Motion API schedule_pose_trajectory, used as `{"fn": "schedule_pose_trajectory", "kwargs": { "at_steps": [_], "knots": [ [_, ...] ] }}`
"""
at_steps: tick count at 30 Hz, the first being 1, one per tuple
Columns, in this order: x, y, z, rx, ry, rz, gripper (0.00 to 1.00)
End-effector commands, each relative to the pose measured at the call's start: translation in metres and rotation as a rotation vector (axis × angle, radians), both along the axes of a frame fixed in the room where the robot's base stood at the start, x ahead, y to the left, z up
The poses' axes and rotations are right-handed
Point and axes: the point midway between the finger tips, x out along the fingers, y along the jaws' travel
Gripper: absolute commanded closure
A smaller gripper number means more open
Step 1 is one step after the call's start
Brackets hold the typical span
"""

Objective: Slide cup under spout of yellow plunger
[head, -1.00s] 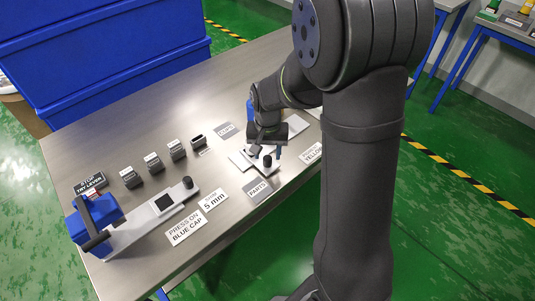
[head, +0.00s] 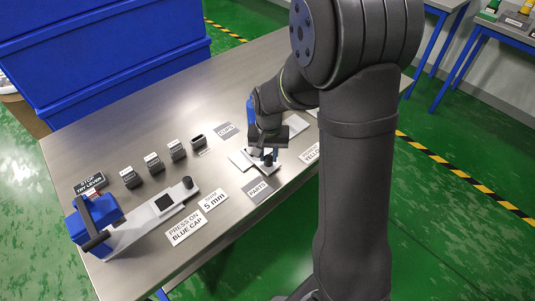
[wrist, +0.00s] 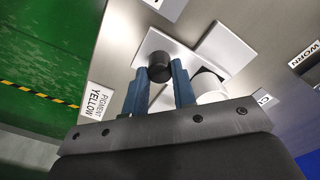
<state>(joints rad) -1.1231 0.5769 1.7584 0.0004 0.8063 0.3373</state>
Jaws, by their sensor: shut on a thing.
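My gripper (wrist: 160,72) points down, its two blue fingers on either side of a black round knob (wrist: 159,67). The fingers are shut on the knob. The knob stands on a pale plate (wrist: 150,42) and also shows in the head view (head: 268,161), below my gripper (head: 267,154). A white round piece (wrist: 208,83) stands just right of the fingers in the wrist view, partly hidden by the gripper; it may be the cup, but I cannot tell. The yellow plunger and its spout cannot be made out.
A second pale plate (wrist: 228,45) lies beside the knob's plate. Several small containers (head: 153,162) stand in a row to the left. A blue-bodied device (head: 95,215) stands at the table's left end.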

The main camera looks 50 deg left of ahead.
Motion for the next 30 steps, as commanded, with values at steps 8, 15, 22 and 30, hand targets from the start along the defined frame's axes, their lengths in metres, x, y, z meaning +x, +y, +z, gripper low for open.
{"fn": "schedule_pose_trajectory", "kwargs": {
  "at_steps": [8, 15, 22, 30],
  "knots": [
    [0.043, 0.0, 0.0, -0.001, -0.001, -0.005, 1.0],
    [0.102, 0.0, -0.001, 0.0, -0.001, -0.005, 1.0],
    [0.154, -0.001, -0.001, 0.0, -0.001, -0.004, 1.0],
    [0.19, 0.0, 0.0, -0.001, -0.001, -0.002, 1.0]
  ]
}}
